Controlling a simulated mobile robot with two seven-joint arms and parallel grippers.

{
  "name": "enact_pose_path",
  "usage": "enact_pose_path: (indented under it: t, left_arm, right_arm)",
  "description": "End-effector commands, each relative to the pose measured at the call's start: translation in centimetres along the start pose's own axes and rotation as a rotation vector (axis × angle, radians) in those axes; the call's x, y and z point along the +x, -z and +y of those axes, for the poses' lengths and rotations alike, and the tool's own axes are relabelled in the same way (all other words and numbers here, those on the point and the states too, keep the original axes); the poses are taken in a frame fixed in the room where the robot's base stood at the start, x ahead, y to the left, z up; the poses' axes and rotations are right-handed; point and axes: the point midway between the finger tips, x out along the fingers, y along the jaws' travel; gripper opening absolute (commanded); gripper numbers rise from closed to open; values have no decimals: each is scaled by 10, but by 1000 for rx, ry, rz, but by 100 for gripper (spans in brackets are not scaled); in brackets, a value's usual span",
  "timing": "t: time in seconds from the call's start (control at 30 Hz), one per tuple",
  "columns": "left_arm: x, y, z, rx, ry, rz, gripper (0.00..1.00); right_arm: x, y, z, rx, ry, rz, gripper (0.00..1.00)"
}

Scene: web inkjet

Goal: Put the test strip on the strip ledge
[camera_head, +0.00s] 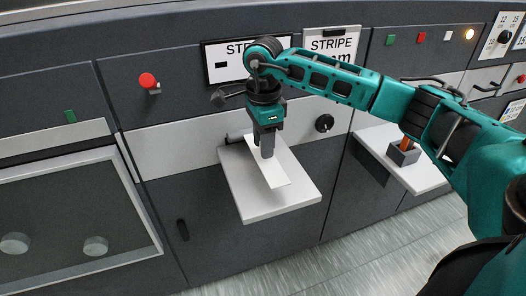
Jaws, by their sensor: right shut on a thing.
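The test strip (277,176) is a white, narrow flat piece over the light grey ledge (257,212) that juts from the machine front. My right gripper (267,154) points down and is shut on the strip near its middle. The strip's near end tilts toward the ledge's front; I cannot tell whether it touches the ledge. A sign above the ledge, partly hidden by my right arm, begins with "STE" (226,62). A second sign reads "STRIPE" (330,43). My left gripper is not in view.
A second light ledge (427,178) at the right carries a dark block (404,153) with an orange item in it. A red button (148,80) and a black knob (324,123) stick out of the panel. A framed window (75,220) is at the left. Grey floor (340,265) is open in front.

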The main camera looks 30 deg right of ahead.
Motion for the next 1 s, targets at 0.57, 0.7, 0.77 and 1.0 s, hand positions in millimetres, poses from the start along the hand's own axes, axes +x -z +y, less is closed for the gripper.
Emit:
enact_pose_path:
  t: [0.57,0.7,0.77,1.0]
  left_arm:
    - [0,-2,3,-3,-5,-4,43]
    - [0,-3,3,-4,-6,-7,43]
    - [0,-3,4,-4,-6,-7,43]
    - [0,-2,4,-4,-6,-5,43]
  right_arm:
    - [38,0,-3,0,0,0,8]
    - [39,0,-3,0,0,0,44]
    - [39,0,-3,1,0,0,50]
    - [39,0,-3,1,-1,0,63]
